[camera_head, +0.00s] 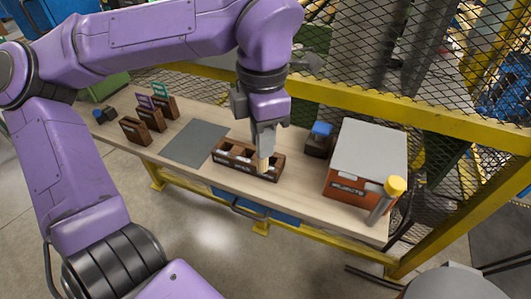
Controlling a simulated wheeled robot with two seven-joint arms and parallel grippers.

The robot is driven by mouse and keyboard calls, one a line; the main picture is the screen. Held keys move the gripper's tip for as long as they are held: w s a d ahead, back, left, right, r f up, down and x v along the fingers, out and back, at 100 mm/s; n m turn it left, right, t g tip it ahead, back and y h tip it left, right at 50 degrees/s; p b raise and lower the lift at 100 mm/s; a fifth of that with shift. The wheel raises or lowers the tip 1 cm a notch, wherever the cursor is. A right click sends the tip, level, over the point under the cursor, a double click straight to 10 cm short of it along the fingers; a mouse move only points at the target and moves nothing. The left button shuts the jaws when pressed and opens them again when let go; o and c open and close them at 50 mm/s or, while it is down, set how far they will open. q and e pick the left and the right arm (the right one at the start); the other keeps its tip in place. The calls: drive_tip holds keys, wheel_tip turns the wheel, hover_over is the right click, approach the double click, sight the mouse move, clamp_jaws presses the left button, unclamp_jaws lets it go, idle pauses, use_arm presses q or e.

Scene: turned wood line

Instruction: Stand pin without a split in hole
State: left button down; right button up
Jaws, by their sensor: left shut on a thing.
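The fingers hide most of the pin, so a split cannot be seen. My right gripper is not in view.
A grey mat (195,142) lies left of the block. Small labelled wooden holders (136,131) stand farther left. A dark block with a blue top (319,139), an orange-fronted bin with a grey lid (367,155) and a yellow-capped post (386,200) stand right. Yellow-railed mesh runs behind.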

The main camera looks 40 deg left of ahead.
use_arm(q)
drive_tip(key=s+a+n+p, duration=0.2)
drive_tip(key=s+a+n, duration=0.2)
drive_tip(key=n, duration=0.1)
drive_tip(key=w+f, duration=0.4)
drive_tip(key=w+a+f+p, duration=0.1)
drive_tip(key=w+f, duration=0.3)
drive_tip(key=w, duration=0.1)
drive_tip(key=w+f+p, duration=0.1)
drive_tip(key=w+f, duration=0.3)
drive_tip(key=w, duration=0.1)
drive_tip(key=shift+w+a+f, duration=0.2)
drive_tip(key=shift+a+f, duration=0.05)
drive_tip(key=shift+f, duration=0.15)
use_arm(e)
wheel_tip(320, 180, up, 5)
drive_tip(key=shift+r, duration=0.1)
use_arm(q)
drive_tip(key=shift+a, duration=0.1)
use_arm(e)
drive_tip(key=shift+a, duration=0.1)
use_arm(q)
drive_tip(key=shift+f+b, duration=0.3)
drive_tip(key=shift+f, duration=0.3)
drive_tip(key=c, duration=1)
unclamp_jaws()
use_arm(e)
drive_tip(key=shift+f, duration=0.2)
